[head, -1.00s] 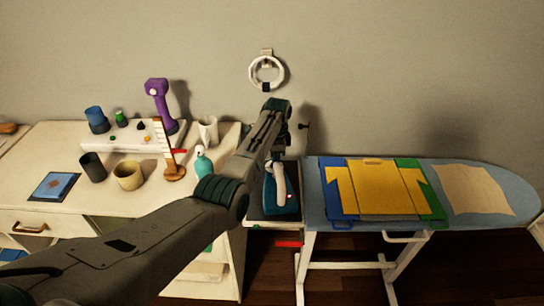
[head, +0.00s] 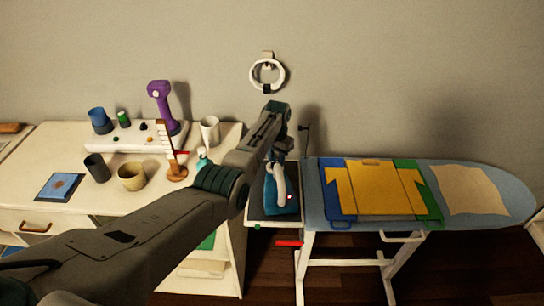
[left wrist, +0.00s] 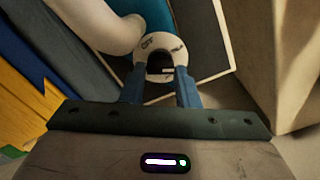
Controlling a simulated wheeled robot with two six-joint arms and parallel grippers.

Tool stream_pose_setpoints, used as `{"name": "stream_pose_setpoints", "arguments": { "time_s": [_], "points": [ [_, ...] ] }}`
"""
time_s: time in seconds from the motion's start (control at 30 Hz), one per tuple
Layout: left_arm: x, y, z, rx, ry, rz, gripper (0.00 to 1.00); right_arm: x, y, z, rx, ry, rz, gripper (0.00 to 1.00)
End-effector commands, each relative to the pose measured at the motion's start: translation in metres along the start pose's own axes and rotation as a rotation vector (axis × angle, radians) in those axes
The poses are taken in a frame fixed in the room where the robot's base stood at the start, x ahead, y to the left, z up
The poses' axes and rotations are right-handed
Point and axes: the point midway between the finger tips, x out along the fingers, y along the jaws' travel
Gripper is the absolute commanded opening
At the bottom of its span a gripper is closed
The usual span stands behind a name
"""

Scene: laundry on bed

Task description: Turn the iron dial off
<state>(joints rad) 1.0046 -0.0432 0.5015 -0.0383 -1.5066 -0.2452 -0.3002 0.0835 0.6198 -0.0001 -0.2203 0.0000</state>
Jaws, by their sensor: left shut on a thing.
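The iron (head: 283,190) stands on the rest at the left end of the ironing board, with a teal body and a white handle. A small red light shows on its body. In the left wrist view, its white handle (left wrist: 95,22) and teal body (left wrist: 153,14) are near the top. The round white dial (left wrist: 160,43) has dark lettering, too small to read surely. My left gripper (left wrist: 159,80) is shut on the dial, with a blue finger on each side. In the head view my left gripper (head: 276,155) is at the iron's back end, partly hidden by my arm.
The ironing board (head: 510,185) holds a yellow shirt (head: 375,190) on a blue and green folding board, plus a beige cloth (head: 470,190). A white dresser (head: 45,155) with cups and a purple steamer (head: 160,100) stands left. A white ring (head: 254,78) hangs on the wall.

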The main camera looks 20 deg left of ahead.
Motion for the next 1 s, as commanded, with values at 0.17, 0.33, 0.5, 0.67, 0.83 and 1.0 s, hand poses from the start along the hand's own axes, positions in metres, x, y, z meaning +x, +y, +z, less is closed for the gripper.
{"name": "stream_pose_setpoints", "arguments": {
  "time_s": [0.17, 0.33, 0.5, 0.67, 0.83, 1.0],
  "points": [
    [-0.002, 0.0, 0.0, -0.165, 0.0, 0.001, 0.05, -0.004, 0.0, -0.001, 0.0, 0.001, 0.0, 0.36],
    [-0.002, -0.001, 0.0, -0.327, 0.0, 0.001, 0.05, -0.007, -0.001, -0.001, 0.001, 0.001, -0.002, 0.36],
    [-0.002, -0.001, 0.0, -0.489, 0.0, 0.001, 0.05, -0.009, -0.004, -0.002, 0.002, 0.001, -0.005, 0.36],
    [-0.001, -0.002, 0.0, -0.64, 0.0, 0.001, 0.05, -0.011, -0.006, -0.002, 0.003, 0.001, -0.007, 0.36],
    [-0.001, -0.002, 0.001, -0.802, 0.0, 0.001, 0.05, -0.014, -0.005, -0.002, 0.003, 0.001, -0.007, 0.36],
    [-0.001, -0.002, 0.001, -0.963, 0.0, 0.001, 0.05, -0.016, -0.005, -0.002, 0.003, 0.001, -0.006, 0.36]
  ]
}}
